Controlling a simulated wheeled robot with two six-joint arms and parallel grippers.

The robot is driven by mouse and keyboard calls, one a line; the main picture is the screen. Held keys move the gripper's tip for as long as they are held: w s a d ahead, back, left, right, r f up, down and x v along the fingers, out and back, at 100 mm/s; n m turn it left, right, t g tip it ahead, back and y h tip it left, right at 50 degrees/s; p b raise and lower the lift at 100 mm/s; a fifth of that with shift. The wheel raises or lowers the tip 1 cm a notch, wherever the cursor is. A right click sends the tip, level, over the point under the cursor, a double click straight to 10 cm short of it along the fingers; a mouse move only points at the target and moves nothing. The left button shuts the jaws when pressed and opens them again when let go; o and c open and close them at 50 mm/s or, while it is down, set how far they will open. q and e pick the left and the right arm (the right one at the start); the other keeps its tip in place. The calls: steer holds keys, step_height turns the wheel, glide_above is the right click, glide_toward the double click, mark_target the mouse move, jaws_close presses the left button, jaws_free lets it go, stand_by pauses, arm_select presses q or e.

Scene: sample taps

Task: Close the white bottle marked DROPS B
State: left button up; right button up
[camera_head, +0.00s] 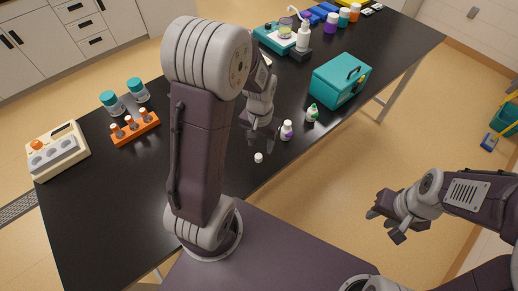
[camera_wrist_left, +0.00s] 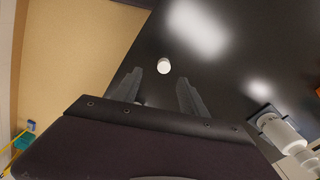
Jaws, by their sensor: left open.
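A small white cap (camera_head: 258,157) lies on the black table near its front edge. The cap also shows in the left wrist view (camera_wrist_left: 164,66), just beyond the fingertips and between their lines. A small white bottle with a purple label (camera_head: 287,131) stands to the right of the cap. A white and green bottle (camera_head: 312,113) stands further right. Their lettering is too small to read, so I cannot tell which is DROPS B. My left gripper (camera_head: 262,134) is open and empty above the table, near the cap. My right gripper (camera_head: 385,222) appears open and empty, off the table over the floor.
A teal box (camera_head: 341,80) stands behind the bottles. An orange tube rack (camera_head: 135,128), teal-lidded jars (camera_head: 138,90) and a cream device (camera_head: 57,151) are at the left. A white pump bottle (camera_head: 303,36) stands at the back.

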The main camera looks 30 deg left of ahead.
mark_target(259, 156)
arm_select(q)
steer(key=shift+w+a+r, duration=0.25)
steer(key=shift+w+a, duration=0.25)
steer(key=shift+w, duration=0.15)
steer(key=shift+a+f, duration=0.1)
steer(key=shift+s, duration=0.3)
steer(key=shift+f, duration=0.15)
steer(key=f, duration=0.3)
steer(key=shift+w+f, duration=0.2)
steer(key=shift+f, duration=0.1)
steer(key=shift+s, duration=0.1)
step_height(259, 156, down, 5)
steer(key=shift+s+f, duration=0.1)
steer(key=shift+d, duration=0.2)
